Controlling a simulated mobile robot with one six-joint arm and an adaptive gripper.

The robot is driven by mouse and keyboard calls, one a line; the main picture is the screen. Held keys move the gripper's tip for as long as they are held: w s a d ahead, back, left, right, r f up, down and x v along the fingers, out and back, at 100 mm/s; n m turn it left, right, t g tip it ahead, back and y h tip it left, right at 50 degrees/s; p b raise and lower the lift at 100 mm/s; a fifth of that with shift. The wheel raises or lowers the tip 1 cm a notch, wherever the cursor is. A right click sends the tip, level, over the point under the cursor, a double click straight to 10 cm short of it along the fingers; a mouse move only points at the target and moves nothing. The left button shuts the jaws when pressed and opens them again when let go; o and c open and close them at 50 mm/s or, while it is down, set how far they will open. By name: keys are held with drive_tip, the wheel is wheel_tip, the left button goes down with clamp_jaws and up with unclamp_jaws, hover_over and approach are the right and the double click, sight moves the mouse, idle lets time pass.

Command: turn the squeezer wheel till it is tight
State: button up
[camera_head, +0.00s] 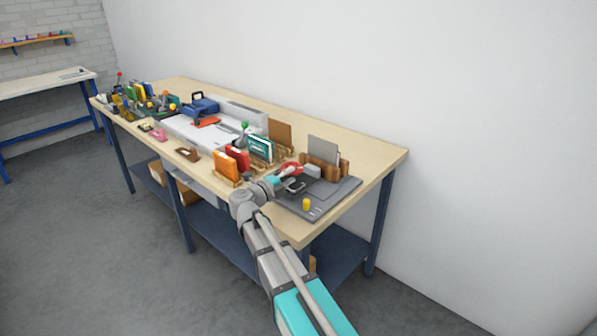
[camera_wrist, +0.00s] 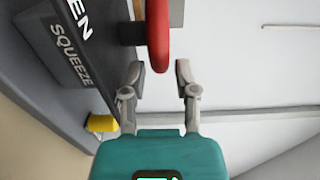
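The red squeezer wheel (camera_wrist: 158,38) is seen edge-on at the top of the wrist view, on a dark shaft beside a grey block with the lettering "SQUEEZE" (camera_wrist: 70,55). In the head view the wheel (camera_head: 291,168) shows as a small red shape by the grey plate. My gripper (camera_wrist: 160,80) is open.
The squeezer stands on a dark grey plate (camera_head: 340,197) at the bench's (camera_head: 375,158) right end. A yellow piece (camera_wrist: 102,123) sits on the plate left of my gripper. Orange and red folders (camera_head: 226,166) and a wooden rack (camera_head: 327,172) stand close by. A white wall is behind.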

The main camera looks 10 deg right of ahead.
sight(298, 168)
drive_tip(key=shift+x, duration=2.2)
drive_tip(key=shift+a, duration=0.1)
clamp_jaws()
